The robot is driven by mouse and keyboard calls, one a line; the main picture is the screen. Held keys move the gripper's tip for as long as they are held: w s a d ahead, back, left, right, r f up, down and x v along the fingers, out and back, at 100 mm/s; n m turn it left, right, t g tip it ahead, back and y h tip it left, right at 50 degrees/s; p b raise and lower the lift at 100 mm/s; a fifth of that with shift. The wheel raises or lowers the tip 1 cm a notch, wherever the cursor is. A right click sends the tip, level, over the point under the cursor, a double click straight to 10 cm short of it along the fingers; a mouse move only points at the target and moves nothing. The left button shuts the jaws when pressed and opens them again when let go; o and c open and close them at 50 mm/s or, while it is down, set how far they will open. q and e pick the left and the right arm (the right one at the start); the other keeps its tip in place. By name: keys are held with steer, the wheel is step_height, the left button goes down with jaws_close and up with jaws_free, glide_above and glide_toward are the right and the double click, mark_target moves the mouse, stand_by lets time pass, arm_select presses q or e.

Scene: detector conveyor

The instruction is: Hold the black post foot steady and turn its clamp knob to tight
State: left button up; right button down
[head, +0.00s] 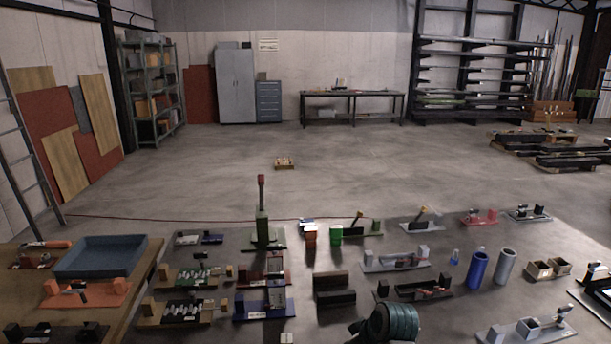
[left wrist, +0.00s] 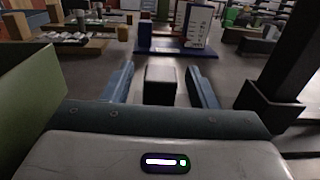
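In the left wrist view, my left gripper (left wrist: 161,86) has its two blue fingers spread apart. A dark upright block (left wrist: 160,80) with a paler top shows between them, with a gap on each side. A thick black post (left wrist: 289,55) with a wider black foot (left wrist: 268,108) stands at the right, outside the fingers. I cannot tell whether it is the task's post foot, and I see no knob on it. In the head view, a dark fixture (head: 420,291) with small clamp parts lies right of centre; I cannot identify its knob.
A blue tray (head: 101,256) sits on the wooden table at the left. Several small fixtures crowd the foreground. A green surface (left wrist: 36,95) is close at left in the wrist view. The floor behind is mostly clear.

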arm_select(q)
steer(key=shift+s+d, duration=0.15)
steer(key=shift+s, duration=3.85)
steer(key=shift+w+a, duration=0.2)
steer(key=shift+w, duration=3.8)
steer(key=shift+r, duration=0.1)
